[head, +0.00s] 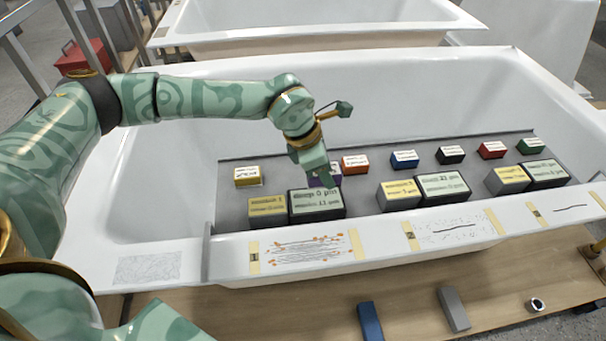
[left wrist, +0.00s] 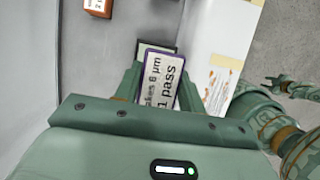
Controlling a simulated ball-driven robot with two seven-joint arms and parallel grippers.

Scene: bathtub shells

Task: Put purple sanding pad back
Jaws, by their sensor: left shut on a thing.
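The purple sanding pad (head: 319,181) is a small block with a white printed label, partly hidden behind my left gripper (head: 315,170) in the head view. In the left wrist view the pad (left wrist: 160,78) sits between the fingers, its purple rim around the label. My left gripper is shut on it, over the grey tray (head: 232,207) in the front part of the white tub, just behind a dark green box (head: 317,204). My right gripper (left wrist: 268,84) shows small at the right of the left wrist view, its fingers apart and empty.
A yellow pad (head: 247,176) lies left of my left gripper. Orange (head: 355,163), blue (head: 404,159), black (head: 451,154), red (head: 492,150) and green (head: 531,145) pads run to the right. Several labelled boxes stand along the tray front, by the tub rim (head: 390,242).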

